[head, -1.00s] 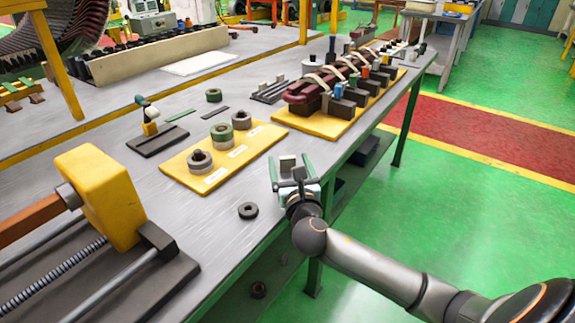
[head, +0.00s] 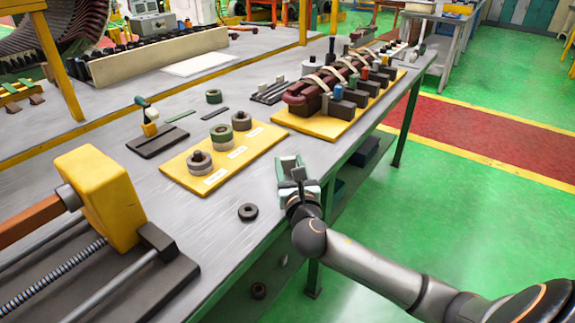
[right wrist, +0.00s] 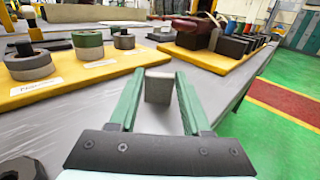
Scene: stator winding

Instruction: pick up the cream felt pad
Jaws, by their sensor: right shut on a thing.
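The cream felt pad (right wrist: 158,87) looks like a small pale grey-beige upright block in the right wrist view. It stands between the green fingers of my right gripper (right wrist: 160,84), near their tips. The gripper is shut on it. In the head view my right gripper (head: 290,160) is at the front edge of the grey bench, and its fingers largely hide the pad there. My left gripper is not in view.
A yellow board (head: 180,172) with several ring stacks lies left of my right gripper. A dark ring (head: 248,212) lies nearer on the bench (head: 205,225). Another yellow board (head: 300,124) with a maroon coil and blocks is behind. Green floor (head: 450,210) is open to the right.

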